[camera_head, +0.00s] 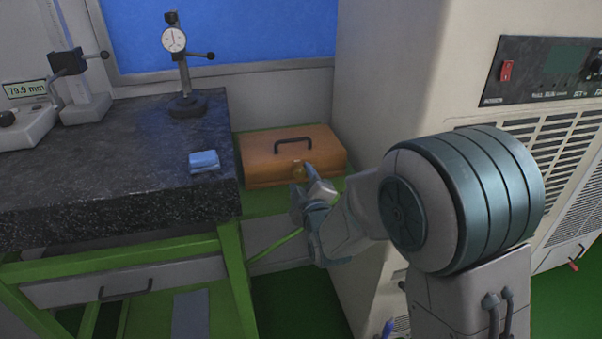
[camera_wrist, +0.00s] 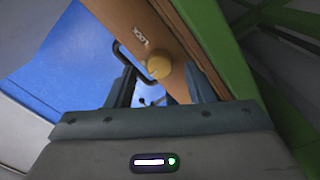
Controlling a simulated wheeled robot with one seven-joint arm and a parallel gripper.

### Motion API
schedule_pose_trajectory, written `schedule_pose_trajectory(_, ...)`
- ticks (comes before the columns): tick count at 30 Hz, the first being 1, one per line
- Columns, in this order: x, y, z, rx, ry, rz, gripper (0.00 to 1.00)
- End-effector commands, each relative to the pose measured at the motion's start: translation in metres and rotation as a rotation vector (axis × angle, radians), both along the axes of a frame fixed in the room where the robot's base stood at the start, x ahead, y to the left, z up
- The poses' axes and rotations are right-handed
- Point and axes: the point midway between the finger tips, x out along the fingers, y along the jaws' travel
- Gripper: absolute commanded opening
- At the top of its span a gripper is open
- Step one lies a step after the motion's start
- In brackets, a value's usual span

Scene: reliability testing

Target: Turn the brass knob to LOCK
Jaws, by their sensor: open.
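The brass knob (camera_wrist: 159,65) is round and sits on the front face of a brown wooden case (camera_head: 262,166), just beside a white LOCK label (camera_wrist: 141,38). In the head view the knob (camera_head: 299,170) is small and partly behind my gripper. My gripper (camera_head: 299,190) is in front of the case. In the wrist view my gripper's fingers (camera_wrist: 162,88) are open, one on each side and a little short of the knob. I cannot tell whether either finger touches it. The knob's pointing direction is too small to read.
The case has a black handle (camera_head: 294,141) on top. A dark granite table (camera_head: 120,160) at left bears a dial gauge stand (camera_head: 187,104) and a blue cloth-like block (camera_head: 204,161). A large beige cabinet (camera_head: 385,75) stands close on the right, leaving little side room.

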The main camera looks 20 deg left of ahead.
Motion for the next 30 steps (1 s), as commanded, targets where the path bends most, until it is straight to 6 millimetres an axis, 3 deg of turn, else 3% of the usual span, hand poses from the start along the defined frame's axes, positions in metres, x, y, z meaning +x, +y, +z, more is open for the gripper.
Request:
schedule_pose_trajectory(6,0.015,0.009,0.0,0.0,-0.001,-0.001,0.49)
schedule_pose_trajectory(15,0.017,0.01,0.0,0.0,0.0,-0.001,0.49)
schedule_pose_trajectory(20,0.017,0.01,0.0,0.0,-0.001,-0.001,0.07)
schedule_pose_trajectory(21,0.017,0.01,0.0,0.0,0.0,0.0,0.04)
schedule_pose_trajectory(30,0.017,0.01,-0.002,0.023,0.013,-0.001,0.04)
